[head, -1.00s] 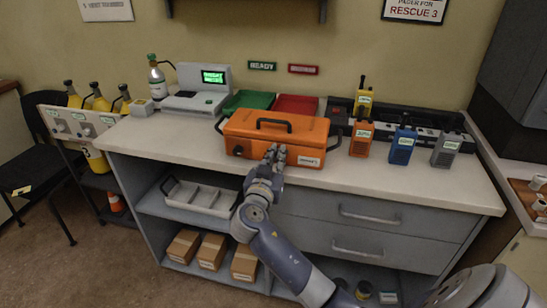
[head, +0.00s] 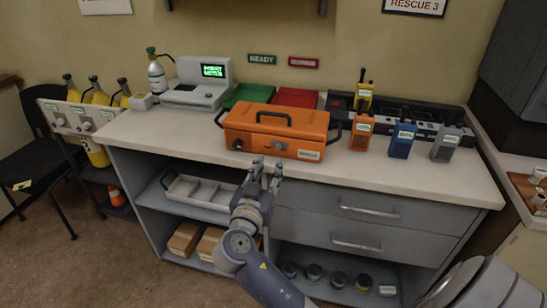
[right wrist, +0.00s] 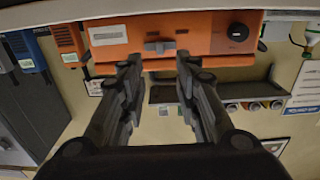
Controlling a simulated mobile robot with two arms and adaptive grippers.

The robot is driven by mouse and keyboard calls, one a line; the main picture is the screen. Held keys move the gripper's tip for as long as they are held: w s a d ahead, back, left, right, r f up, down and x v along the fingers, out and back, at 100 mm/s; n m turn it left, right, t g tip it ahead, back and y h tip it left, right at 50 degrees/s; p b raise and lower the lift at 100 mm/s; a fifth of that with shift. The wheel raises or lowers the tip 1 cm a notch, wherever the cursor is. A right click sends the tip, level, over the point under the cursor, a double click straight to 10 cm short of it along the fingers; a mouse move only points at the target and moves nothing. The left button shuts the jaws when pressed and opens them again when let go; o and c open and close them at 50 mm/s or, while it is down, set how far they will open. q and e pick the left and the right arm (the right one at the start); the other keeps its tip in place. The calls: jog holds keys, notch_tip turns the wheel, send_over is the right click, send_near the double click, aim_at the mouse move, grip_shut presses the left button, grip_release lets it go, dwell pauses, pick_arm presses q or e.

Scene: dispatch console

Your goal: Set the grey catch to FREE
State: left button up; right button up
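The orange case (head: 240,120) stands shut on the counter, its black handle on top. The grey catch (head: 279,146) is on its front face, small in the head view. In the right wrist view, which is upside down, the catch (right wrist: 160,46) is a grey knob with a crosswise bar, between a white label (right wrist: 108,36) and a black round knob (right wrist: 238,31). I cannot read any marking beside it. My right gripper (head: 268,166) is open and empty, in front of the case and apart from the catch; its fingers (right wrist: 158,62) point at the catch. My left gripper is out of view.
Orange (head: 361,134), blue (head: 402,142) and grey (head: 445,147) radios stand right of the case. Green (head: 250,94) and red (head: 294,97) trays lie behind it. A grey meter (head: 195,92) stands at the left. The counter's front strip (head: 340,172) is clear.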

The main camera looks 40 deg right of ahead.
jog(key=shift+v, duration=1.7)
